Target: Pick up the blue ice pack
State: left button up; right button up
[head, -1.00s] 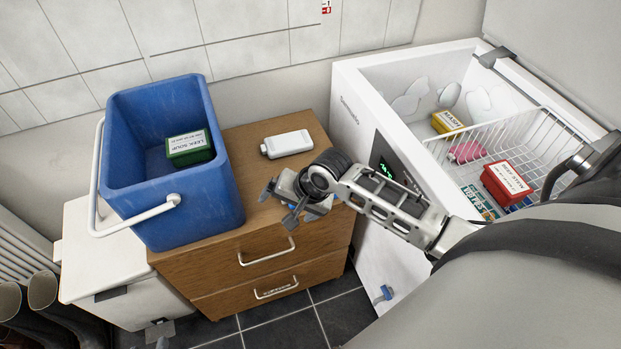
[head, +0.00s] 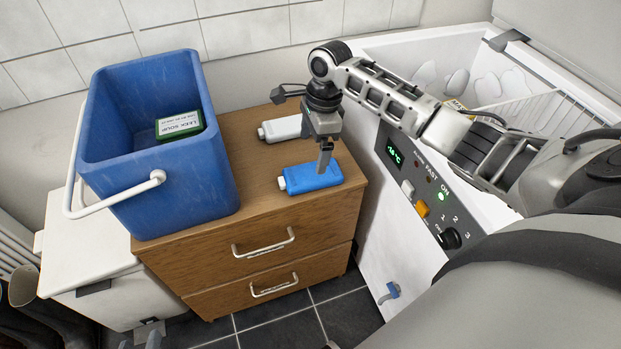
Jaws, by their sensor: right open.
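The blue ice pack (head: 300,180) lies flat on the wooden drawer unit, near its front right, with its pale cap to the left. My right gripper (head: 303,130) is open and empty above and behind the pack. One finger points down and overlaps the pack's top in the head view; I cannot tell if it touches. The other finger sticks out to the left over the white bottle-shaped pack (head: 275,130). That white pack lies behind the blue one and is partly covered by the gripper.
A blue cool box (head: 190,190) with a green soup carton (head: 180,124) inside stands on the left of the drawer unit (head: 270,215). The open white freezer (head: 375,240), with its wire basket (head: 530,108), is close on the right. Wood is clear in front of the pack.

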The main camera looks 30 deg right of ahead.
aim_at(310, 173)
jog(key=f, duration=0.2)
jog(key=f+b, duration=0.1)
jog(key=f, duration=0.1)
jog(key=a+f, duration=0.1)
jog(key=f, duration=0.1)
jog(key=shift+s+f, duration=0.25)
jog(key=shift+f, duration=0.05)
jog(key=c, duration=1.3)
